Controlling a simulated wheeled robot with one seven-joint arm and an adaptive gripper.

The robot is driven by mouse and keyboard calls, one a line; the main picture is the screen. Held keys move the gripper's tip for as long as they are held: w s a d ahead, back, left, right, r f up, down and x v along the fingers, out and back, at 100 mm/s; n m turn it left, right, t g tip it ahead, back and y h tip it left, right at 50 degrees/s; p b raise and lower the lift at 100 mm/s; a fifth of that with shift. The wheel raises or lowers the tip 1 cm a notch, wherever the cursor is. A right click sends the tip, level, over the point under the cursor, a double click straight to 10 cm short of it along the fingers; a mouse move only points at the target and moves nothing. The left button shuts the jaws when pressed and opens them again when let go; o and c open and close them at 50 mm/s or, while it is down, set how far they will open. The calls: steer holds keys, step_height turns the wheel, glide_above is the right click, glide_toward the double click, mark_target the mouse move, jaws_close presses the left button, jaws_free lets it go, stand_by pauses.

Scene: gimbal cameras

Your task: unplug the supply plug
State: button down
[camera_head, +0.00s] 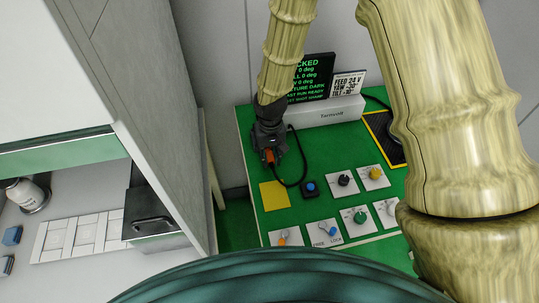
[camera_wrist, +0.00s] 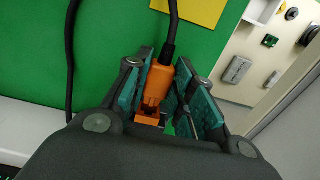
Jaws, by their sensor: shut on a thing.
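The supply plug (camera_wrist: 157,78) is orange, with a black cable (camera_wrist: 172,28) leaving its end. In the wrist view it sits between the two teal finger pads of my gripper (camera_wrist: 163,88), which is shut on it. In the head view the orange plug (camera_head: 269,156) shows at the tip of my gripper (camera_head: 267,150), over the left part of the green board. The cable loops down and to the right from it. The plug's far end is partly hidden, and I cannot tell whether it sits in a socket.
The green board (camera_head: 245,150) carries a yellow square (camera_head: 274,195), a blue button (camera_head: 310,188) and several knobs and switches on white plates. A dark text screen (camera_head: 318,72) and a label card (camera_head: 348,82) stand behind. A grey cabinet wall (camera_head: 165,110) is at the left.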

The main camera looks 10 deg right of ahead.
mark_target(272, 166)
steer(key=shift+s, duration=0.1)
steer(key=shift+s, duration=1.4)
steer(key=shift+r+p, duration=1.7)
steer(key=shift+r, duration=0.25)
